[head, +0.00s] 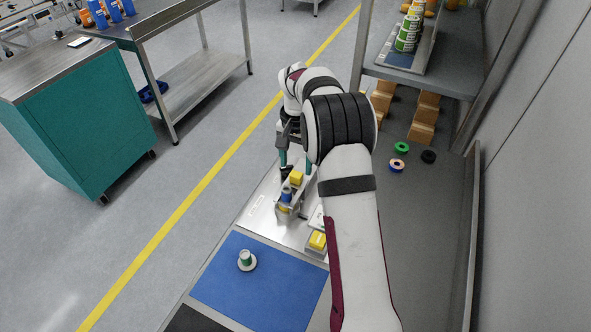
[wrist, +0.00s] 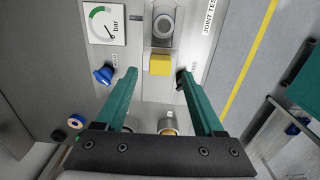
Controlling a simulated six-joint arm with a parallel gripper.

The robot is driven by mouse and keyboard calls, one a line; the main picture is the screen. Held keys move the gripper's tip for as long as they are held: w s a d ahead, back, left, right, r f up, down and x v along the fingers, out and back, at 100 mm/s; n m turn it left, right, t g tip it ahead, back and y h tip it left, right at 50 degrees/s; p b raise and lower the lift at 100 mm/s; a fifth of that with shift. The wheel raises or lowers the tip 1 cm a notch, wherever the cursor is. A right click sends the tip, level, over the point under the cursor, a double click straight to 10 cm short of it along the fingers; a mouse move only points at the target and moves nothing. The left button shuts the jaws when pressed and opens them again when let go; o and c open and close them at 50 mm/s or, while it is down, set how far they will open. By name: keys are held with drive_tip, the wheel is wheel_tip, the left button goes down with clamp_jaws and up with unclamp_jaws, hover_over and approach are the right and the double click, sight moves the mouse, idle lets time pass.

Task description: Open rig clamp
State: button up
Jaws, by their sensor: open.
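The joint test rig (wrist: 145,95) is a pale metal panel marked "JOINT TEST". On it are a yellow block (wrist: 159,64), a blue knob (wrist: 103,75) and a dark knob (wrist: 181,79). I cannot tell for sure which part is the clamp. My gripper (wrist: 157,74) is open, its green fingers on either side of the yellow block's line, with nothing held between the tips. The right fingertip is close to the dark knob; contact is unclear. In the head view, my gripper (head: 296,166) is over the rig, above the yellow block (head: 297,177).
A pressure gauge (wrist: 104,24) sits on the rig. A blue mat (head: 225,285) with a small green and white part (head: 246,259) lies in front. Green (head: 402,147) and black (head: 428,156) rings and wooden blocks (head: 423,125) are to the right, below a shelf (head: 440,78).

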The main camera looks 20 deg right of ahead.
sight(296, 174)
drive_tip(key=shift+f, duration=1.95)
clamp_jaws()
drive_tip(key=shift+r, duration=0.1)
